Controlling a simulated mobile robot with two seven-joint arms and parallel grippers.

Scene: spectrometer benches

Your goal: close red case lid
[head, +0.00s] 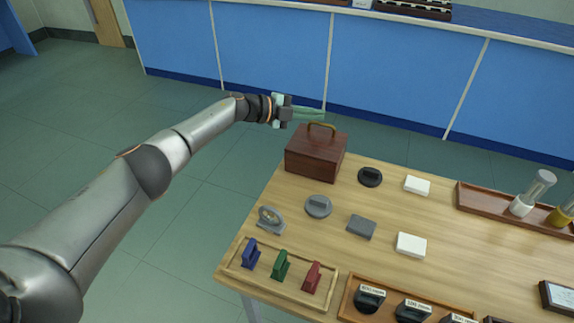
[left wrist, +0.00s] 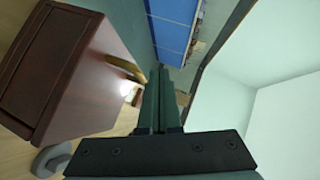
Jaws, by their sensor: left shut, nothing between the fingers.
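The red-brown wooden case (head: 315,155) stands at the far left corner of the table, with a brass handle (head: 322,126) on top. Its lid looks down in the head view. My left gripper (head: 318,115) is shut and empty, just behind and above the case near the handle. In the left wrist view the case (left wrist: 75,75) fills the left side, with the brass handle (left wrist: 128,68) beside the shut fingers (left wrist: 157,100). I cannot tell whether the fingers touch the case. My right gripper is in neither view.
The wooden table (head: 385,205) holds a black round weight (head: 370,177), a grey disc (head: 318,206), white blocks (head: 417,185) and a tray with blue, green and red clips (head: 281,265). A brown tray with glass tubes (head: 490,202) is at right. Floor lies open left of the table.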

